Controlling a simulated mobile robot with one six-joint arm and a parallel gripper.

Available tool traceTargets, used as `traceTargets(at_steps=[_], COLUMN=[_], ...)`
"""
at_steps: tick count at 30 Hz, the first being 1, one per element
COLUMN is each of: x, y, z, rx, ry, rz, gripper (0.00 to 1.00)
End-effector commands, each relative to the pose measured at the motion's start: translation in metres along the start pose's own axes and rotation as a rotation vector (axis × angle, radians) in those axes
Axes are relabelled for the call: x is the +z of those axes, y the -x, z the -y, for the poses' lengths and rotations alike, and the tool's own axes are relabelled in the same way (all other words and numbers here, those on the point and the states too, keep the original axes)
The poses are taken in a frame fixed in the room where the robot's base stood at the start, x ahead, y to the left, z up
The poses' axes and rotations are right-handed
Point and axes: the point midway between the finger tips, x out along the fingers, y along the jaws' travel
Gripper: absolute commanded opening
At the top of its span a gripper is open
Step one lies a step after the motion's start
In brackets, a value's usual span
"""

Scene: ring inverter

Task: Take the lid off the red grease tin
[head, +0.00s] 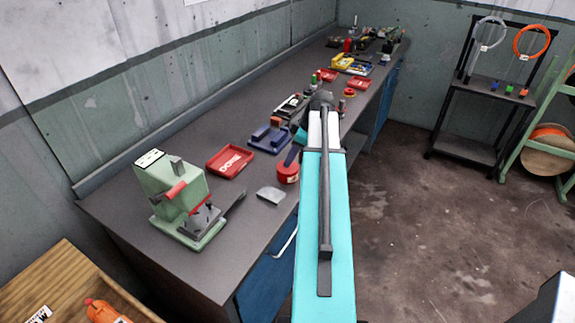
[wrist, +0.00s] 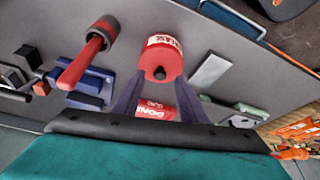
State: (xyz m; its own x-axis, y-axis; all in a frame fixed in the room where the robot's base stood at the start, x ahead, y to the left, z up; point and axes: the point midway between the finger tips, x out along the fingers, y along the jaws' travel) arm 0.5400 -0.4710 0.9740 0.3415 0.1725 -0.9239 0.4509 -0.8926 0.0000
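The red grease tin (wrist: 163,54) stands on the bench, with a pale lettered band on its side in the wrist view. A red lid with a dark knob (wrist: 158,73) appears to be on it. In the head view the tin (head: 288,174) is just below my gripper (head: 294,152) and partly covered by it. In the wrist view my gripper (wrist: 157,82) is open, its two purple-blue fingers spread apart. The knob shows beyond and between the fingertips, with nothing held. Whether a finger touches the lid cannot be told.
A red tray marked DONE (head: 230,161) lies left of the tin, and a grey plate (head: 270,195) lies below it. A blue fixture (head: 267,138) is behind. A green press (head: 175,200) stands at the near left. A red-handled round object (wrist: 98,40) is beside the tin.

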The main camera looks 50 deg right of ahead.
Motion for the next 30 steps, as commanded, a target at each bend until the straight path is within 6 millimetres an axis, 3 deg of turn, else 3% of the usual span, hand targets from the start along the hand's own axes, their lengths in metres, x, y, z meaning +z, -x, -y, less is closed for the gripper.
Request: traceTargets(at_steps=[9,26,30], x=[-0.001,-0.001,-0.001], y=[-0.02,-0.021,-0.021], z=[0.0,0.0,0.0], rx=[0.0,0.0,0.0], ry=[0.001,0.001,0.001], rz=[0.0,0.0,0.0], gripper=[0.38,0.38,0.17])
